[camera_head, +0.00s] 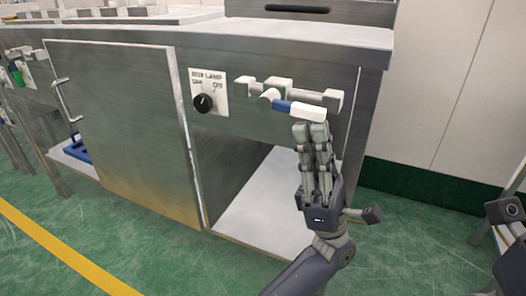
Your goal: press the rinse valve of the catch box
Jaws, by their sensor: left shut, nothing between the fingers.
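The valve (268,98) is a grey fitting on the front of the steel box (300,62), with a lever (298,109) that is blue at its root and white at its end. My left gripper (310,127) comes up from below with its fingers together and empty. Its fingertips are just under the white end of the lever; I cannot tell if they touch it. My right gripper's fingers do not show.
A black knob (204,103) on a white "BOX LAMP" plate sits left of the valve. A steel door (125,125) with a bar handle stands left of an open compartment (258,205). Green floor is clear in front. A dark part shows at the right edge.

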